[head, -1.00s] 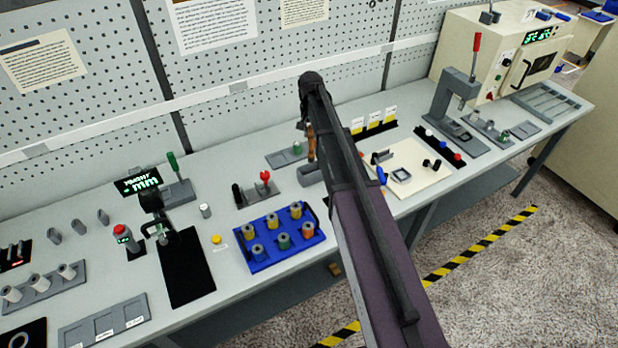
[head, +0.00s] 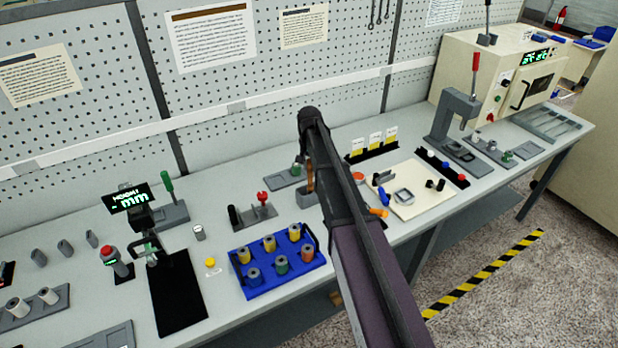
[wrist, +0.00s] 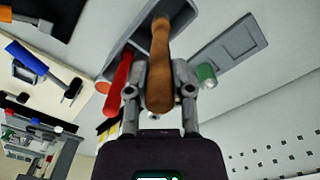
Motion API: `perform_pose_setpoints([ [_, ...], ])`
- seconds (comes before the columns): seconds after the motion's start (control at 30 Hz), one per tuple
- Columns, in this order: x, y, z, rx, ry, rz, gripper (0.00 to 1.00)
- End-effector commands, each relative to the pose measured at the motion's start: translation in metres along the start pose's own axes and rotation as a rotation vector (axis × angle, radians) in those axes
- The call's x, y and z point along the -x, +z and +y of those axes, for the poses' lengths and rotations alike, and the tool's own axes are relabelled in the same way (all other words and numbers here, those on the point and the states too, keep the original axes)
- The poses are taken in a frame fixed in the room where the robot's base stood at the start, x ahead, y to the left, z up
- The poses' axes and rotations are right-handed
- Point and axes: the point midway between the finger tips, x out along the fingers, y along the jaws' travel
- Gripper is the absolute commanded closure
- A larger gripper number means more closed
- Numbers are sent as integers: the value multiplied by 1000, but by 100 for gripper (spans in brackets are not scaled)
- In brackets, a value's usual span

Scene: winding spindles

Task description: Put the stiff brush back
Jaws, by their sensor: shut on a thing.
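The stiff brush shows as a brown wooden handle (wrist: 160,65) in the wrist view, with my gripper (wrist: 160,88) shut on it. Its far end reaches into the mouth of a grey open holder (wrist: 128,42); the bristles are hidden. In the head view the brown handle (head: 309,178) stands about upright just above the grey holder (head: 306,199), beside my arm. My arm hides the gripper's fingers and part of the holder there. I cannot tell whether the brush touches the holder's bottom.
A red handle (wrist: 118,82) is close beside the gripper. A grey tray (wrist: 232,55) with a green-ended part (wrist: 206,76) lies on the other side. A blue spool tray (head: 282,285) and a cream board (head: 418,205) stand nearby on the bench.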

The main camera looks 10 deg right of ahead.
Motion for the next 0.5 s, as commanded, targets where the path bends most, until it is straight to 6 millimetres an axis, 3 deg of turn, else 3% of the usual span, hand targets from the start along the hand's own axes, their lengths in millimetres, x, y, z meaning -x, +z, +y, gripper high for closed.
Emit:
perform_pose_setpoints([
  [0.5, -8, 0, -1, 1, 0, 0, 100],
])
